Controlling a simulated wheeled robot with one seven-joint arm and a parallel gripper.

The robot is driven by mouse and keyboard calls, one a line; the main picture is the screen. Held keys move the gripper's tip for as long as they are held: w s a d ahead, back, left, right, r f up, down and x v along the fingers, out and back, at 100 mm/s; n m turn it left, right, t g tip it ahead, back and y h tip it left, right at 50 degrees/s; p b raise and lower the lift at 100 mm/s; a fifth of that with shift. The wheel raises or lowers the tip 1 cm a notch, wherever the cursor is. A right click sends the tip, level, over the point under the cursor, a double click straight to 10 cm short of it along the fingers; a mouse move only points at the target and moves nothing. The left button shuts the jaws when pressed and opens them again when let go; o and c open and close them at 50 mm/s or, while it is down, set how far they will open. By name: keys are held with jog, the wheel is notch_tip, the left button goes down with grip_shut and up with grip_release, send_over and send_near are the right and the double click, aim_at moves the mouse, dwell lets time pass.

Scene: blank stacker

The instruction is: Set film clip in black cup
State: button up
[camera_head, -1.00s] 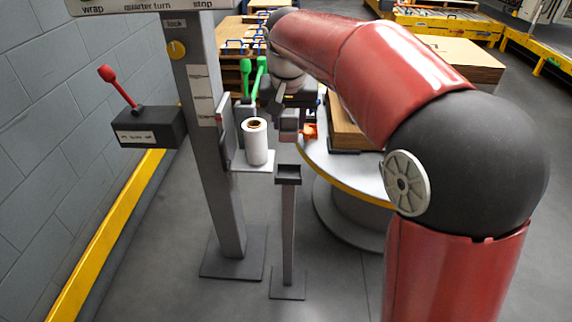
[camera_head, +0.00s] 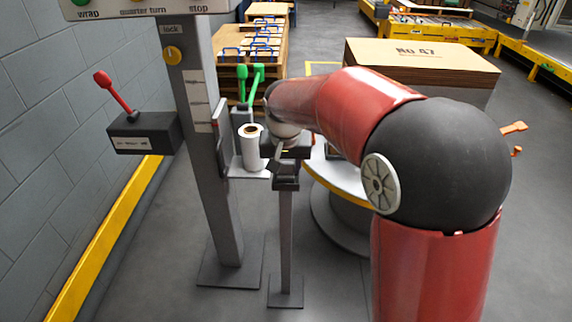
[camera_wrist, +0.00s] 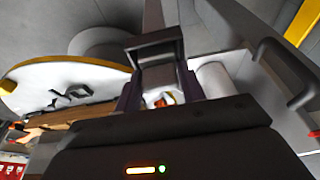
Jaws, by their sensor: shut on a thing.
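The black cup (camera_head: 286,184) is the small dark square holder on top of a thin grey post. In the wrist view the cup (camera_wrist: 154,50) is just ahead of the fingers. My gripper (camera_wrist: 163,92) is shut on a small orange and white piece, the film clip (camera_wrist: 165,100), mostly hidden between the fingers. In the head view my gripper (camera_head: 287,165) is close above and behind the cup, and the clip cannot be made out. I cannot tell whether clip and cup touch.
A white film roll (camera_head: 251,148) stands on a small shelf left of my gripper, beside the grey column (camera_head: 212,140). A round table (camera_head: 335,182) with a yellow edge is to the right. A black box with a red lever (camera_head: 143,132) is at the left.

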jog(key=shift+f, duration=0.15)
jog(key=o, duration=1)
jog(key=shift+o, duration=0.2)
jog(key=shift+r, duration=0.3)
jog(key=v, duration=1.2)
jog(key=s+d+t, duration=0.1)
jog(key=s+d, duration=0.8)
jog(key=s, duration=0.1)
jog(key=s+d+f, duration=0.3)
jog(key=s, duration=0.3)
jog(key=s+d+f+t, duration=0.1)
jog(key=s+d+f, duration=0.2)
jog(key=s, duration=0.4)
jog(key=shift+s+d+f+p, duration=0.2)
jog(key=shift+d+p, duration=0.2)
